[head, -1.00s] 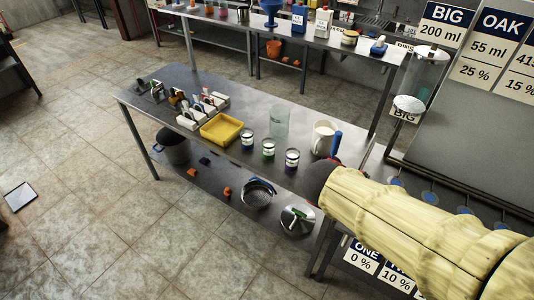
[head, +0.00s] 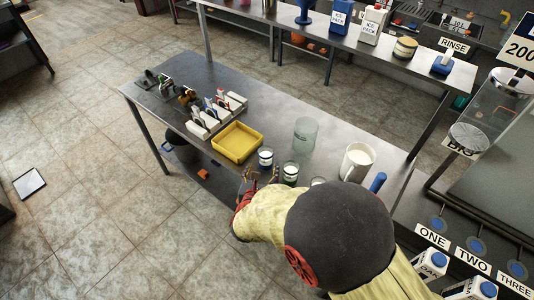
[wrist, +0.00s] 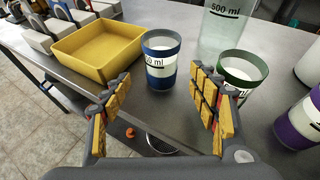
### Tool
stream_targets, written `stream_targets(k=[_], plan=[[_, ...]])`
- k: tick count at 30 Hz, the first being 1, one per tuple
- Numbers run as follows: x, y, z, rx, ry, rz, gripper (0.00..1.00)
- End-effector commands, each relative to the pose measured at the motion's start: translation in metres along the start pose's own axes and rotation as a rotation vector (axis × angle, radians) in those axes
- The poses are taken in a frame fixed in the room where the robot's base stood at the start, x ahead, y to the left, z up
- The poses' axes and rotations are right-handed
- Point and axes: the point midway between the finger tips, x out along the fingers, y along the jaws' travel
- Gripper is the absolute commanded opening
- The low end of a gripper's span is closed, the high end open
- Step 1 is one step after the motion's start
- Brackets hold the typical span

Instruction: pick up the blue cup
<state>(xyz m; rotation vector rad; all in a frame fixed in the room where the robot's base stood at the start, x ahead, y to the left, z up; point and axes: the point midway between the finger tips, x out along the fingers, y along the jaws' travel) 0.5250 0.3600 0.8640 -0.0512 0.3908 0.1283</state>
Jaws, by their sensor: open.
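The blue cup (wrist: 160,60) stands upright on the metal table, straight ahead between my fingers in the wrist view. It has a white band with partly hidden lettering. In the head view the blue cup (head: 265,158) is just right of the yellow tray. My gripper (wrist: 162,100) is open and empty, with one padded finger on each side and the cup beyond the fingertips. In the head view my gripper (head: 258,178) is at the table's near edge, partly hidden by my arm.
A green cup (wrist: 238,75) stands close right of the blue cup, near my right finger. A purple cup (wrist: 302,122) is farther right. A clear 500 ml container (wrist: 226,30) stands behind. The yellow tray (wrist: 98,48) is at left. A white jug (head: 357,162) is farther right.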

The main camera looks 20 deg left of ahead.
Motion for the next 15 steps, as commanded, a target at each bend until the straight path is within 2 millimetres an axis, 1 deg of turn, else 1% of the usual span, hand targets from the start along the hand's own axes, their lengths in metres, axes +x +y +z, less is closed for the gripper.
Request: stream_targets(k=[3,11,15], plan=[[0.014,-0.001,-0.001,0.002,0.000,-0.003,0.60],[0.035,-0.002,0.001,0.003,0.000,-0.004,0.60],[0.055,-0.003,0.004,0.005,-0.002,-0.005,0.60]])
